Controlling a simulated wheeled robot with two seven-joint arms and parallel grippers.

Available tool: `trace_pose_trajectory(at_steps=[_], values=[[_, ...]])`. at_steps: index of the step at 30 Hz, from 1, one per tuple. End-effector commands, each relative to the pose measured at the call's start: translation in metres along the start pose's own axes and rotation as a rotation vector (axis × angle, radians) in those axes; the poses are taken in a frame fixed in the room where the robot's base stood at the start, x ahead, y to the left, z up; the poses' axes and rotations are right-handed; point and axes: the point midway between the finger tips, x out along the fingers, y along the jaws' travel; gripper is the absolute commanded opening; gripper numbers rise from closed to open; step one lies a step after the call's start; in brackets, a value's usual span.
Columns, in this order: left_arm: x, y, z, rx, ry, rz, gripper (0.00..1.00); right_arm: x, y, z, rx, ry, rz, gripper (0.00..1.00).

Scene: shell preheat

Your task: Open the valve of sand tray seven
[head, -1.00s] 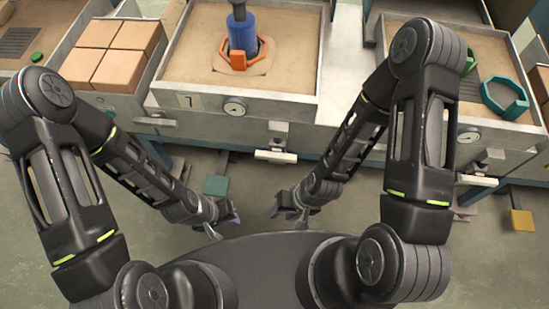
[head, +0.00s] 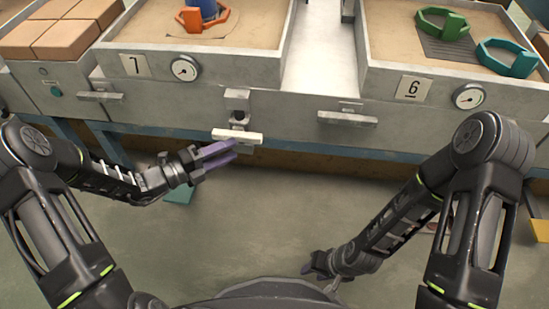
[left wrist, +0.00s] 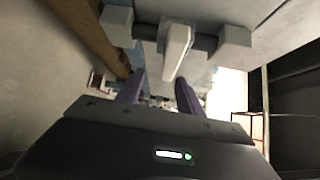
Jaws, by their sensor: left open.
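Sand tray seven (head: 215,72) is at the upper left of the head view, with its "7" plate (head: 135,65) and a round gauge (head: 185,69) on the front wall. A valve with a pale crosswise handle (head: 237,136) hangs below that wall, right of the gauge. The handle lies level across the valve. My left gripper (head: 235,149) is open and empty, its purple fingers just below and in front of the handle. In the left wrist view the handle (left wrist: 177,48) is ahead of the spread fingers (left wrist: 158,92), not clearly between them. My right gripper (head: 308,269) hangs low, its fingers unclear.
Tray six (head: 430,80) stands to the right with green and teal rings. Bricks (head: 68,38) lie at the upper left.

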Motion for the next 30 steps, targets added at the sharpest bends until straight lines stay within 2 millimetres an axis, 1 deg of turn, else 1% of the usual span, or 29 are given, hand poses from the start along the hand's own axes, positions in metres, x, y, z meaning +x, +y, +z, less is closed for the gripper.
trace_pose_trajectory(at_steps=[1, 3, 4, 12, 16, 20, 30], values=[[-0.004, 0.002, 0.014, -0.037, -0.042, -0.034, 0.44, 0.01, 0.004, -0.001, 0.0, 0.002, 0.0, 0.36], [-0.008, -0.004, 0.025, -0.072, -0.074, -0.065, 0.44, 0.011, 0.004, -0.001, 0.0, 0.003, 0.0, 0.36], [-0.009, -0.006, 0.028, -0.08, -0.081, -0.072, 0.44, 0.011, 0.004, -0.001, 0.0, 0.003, 0.0, 0.36], [-0.009, -0.009, 0.028, -0.084, -0.081, -0.075, 0.44, 0.009, 0.003, -0.001, 0.0, 0.004, 0.0, 0.36], [-0.005, -0.008, 0.028, -0.083, -0.079, -0.074, 0.44, 0.01, 0.004, -0.001, 0.0, 0.004, 0.0, 0.36], [0.008, -0.008, 0.028, -0.082, -0.077, -0.073, 0.44, 0.015, 0.005, -0.001, 0.0, 0.005, 0.0, 0.36], [0.058, -0.011, 0.032, -0.081, -0.076, -0.074, 0.44, 0.032, 0.011, -0.004, 0.001, 0.015, 0.0, 0.36]])
